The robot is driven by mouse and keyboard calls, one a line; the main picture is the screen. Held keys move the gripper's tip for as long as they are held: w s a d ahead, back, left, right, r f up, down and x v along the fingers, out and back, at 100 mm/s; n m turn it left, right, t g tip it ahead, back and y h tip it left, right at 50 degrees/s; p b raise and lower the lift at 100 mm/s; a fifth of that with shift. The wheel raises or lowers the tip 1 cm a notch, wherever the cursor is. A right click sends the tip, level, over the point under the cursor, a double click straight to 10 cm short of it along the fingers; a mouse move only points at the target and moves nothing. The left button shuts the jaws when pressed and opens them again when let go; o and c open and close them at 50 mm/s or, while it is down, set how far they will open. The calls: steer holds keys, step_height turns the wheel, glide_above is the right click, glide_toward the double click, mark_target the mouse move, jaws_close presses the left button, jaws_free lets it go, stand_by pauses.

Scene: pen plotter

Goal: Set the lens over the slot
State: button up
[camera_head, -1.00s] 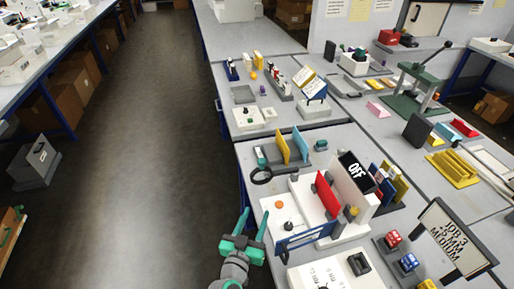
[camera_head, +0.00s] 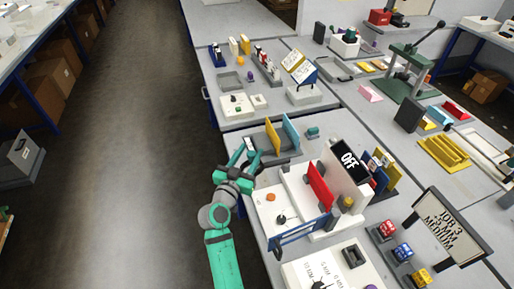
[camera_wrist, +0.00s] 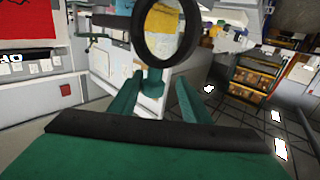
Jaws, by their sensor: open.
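The lens, a round black ring with a clear centre (camera_wrist: 165,61), stands out just beyond my fingertips in the wrist view. Something yellow shows through it. My gripper (camera_head: 246,157) is at the left edge of the near bench in the head view, where it largely hides the lens. In the wrist view its two green fingers (camera_wrist: 157,88) are spread, with the ring ahead of them and no clear contact. I cannot make out the slot. The white machine (camera_head: 345,177) with the "OFF" display and a red panel (camera_head: 318,186) stands to the right of my gripper.
A yellow panel (camera_head: 273,137) and a blue panel (camera_head: 291,132) stand upright just behind my gripper. A blue bar frame (camera_head: 300,231) and a black-knobbed white plate (camera_head: 268,209) lie in front. The floor aisle (camera_head: 130,170) on the left is clear.

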steer(key=shift+w+d, duration=1.15)
steer(key=shift+w, duration=0.3)
